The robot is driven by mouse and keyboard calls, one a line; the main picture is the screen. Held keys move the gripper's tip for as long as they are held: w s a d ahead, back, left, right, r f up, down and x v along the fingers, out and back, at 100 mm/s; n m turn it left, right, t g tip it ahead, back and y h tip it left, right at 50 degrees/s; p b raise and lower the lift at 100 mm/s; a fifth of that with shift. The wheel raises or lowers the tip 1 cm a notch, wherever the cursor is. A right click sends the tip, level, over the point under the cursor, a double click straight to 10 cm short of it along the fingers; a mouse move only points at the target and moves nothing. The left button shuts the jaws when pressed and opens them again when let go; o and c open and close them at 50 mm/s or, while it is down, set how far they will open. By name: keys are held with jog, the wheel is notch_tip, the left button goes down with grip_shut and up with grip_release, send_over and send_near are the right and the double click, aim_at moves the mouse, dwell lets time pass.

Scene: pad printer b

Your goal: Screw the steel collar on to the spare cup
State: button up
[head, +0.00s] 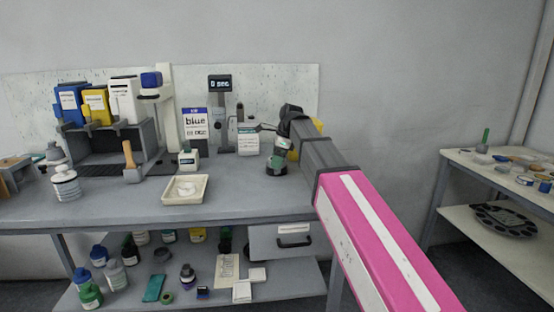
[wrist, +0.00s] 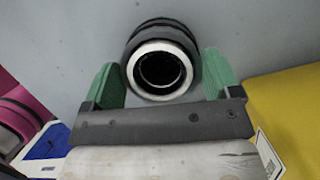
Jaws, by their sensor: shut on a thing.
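My gripper (wrist: 163,82) has green fingertips on both sides of a round piece with a pale ring-shaped face and a dark bore, which I take to be the steel collar (wrist: 186,55). A dark rounded body shows behind the pale ring in the wrist view; I cannot tell whether it is the spare cup or part of the same piece. In the head view a dark round piece (head: 276,168) is at the bench beside my gripper (head: 281,152), partly hidden by my arm. Any thread between collar and cup is hidden.
A yellow thing (wrist: 285,110) is close on the right in the wrist view. On the bench (head: 240,200) stand a pale tray (head: 205,194), a white labelled tub (head: 248,141) and a blue-labelled box (head: 195,126). The bench front right of the tray is clear. A side table (head: 490,172) is at right.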

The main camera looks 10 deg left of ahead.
jog(key=shift+m+t, duration=0.3)
jog(key=shift+m, duration=0.9)
jog(key=m, duration=0.3)
jog(key=shift+s+t, duration=0.15)
jog(key=shift+t, duration=0.25)
jog(key=shift+m+t, duration=0.3)
jog(key=shift+m, duration=0.5)
jog(key=shift+h, duration=0.3)
jog(key=m+t, duration=0.1)
jog(key=m, duration=0.3)
jog(key=shift+m+h, duration=0.3)
jog(key=shift+h, duration=0.1)
jog(key=o, duration=0.7)
